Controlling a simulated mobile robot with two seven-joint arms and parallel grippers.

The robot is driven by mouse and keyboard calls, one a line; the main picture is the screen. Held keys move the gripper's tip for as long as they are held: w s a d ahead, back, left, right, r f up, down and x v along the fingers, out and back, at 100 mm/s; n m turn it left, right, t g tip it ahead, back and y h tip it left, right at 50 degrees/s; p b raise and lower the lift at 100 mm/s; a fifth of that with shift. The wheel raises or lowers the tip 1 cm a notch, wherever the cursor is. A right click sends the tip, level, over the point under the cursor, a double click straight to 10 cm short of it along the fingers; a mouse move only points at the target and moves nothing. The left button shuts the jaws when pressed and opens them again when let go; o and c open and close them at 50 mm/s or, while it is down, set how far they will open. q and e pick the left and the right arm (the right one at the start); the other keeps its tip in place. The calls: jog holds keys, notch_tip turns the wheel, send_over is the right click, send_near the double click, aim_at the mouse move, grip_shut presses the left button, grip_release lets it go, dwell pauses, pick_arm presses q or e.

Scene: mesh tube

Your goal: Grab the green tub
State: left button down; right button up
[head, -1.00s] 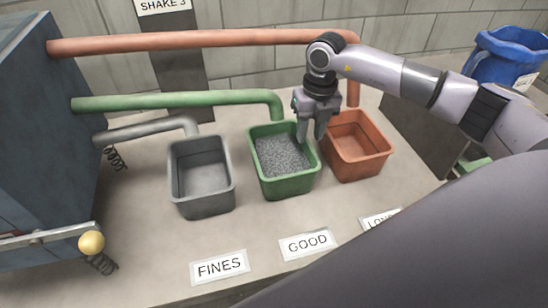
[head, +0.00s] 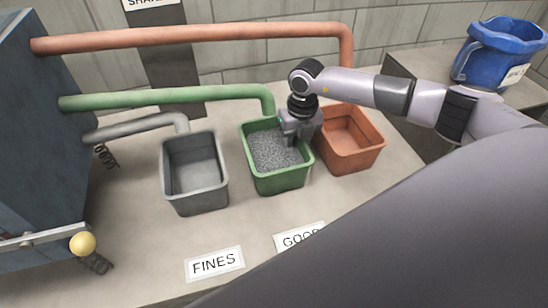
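The green tub (head: 280,182) stands upright on the bench, full of grey granules (head: 272,150), under the end of the green pipe. My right gripper (head: 298,138) points down at the tub's right wall near the back corner. One finger shows on the inner side of the rim, over the granules. The other finger is mostly hidden, so I cannot tell if it is shut on the wall. My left gripper is not in view.
An empty grey tub (head: 196,178) stands left of the green one, and an orange tub (head: 350,145) stands close on its right. Pipes (head: 165,98) run above from the blue machine (head: 40,130). A blue bucket (head: 498,55) stands far right. The front bench by the FINES label (head: 214,263) is clear.

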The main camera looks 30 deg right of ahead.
grip_shut()
dwell(1.2)
jog(key=shift+w+r, duration=0.1)
jog(key=shift+r, duration=0.05)
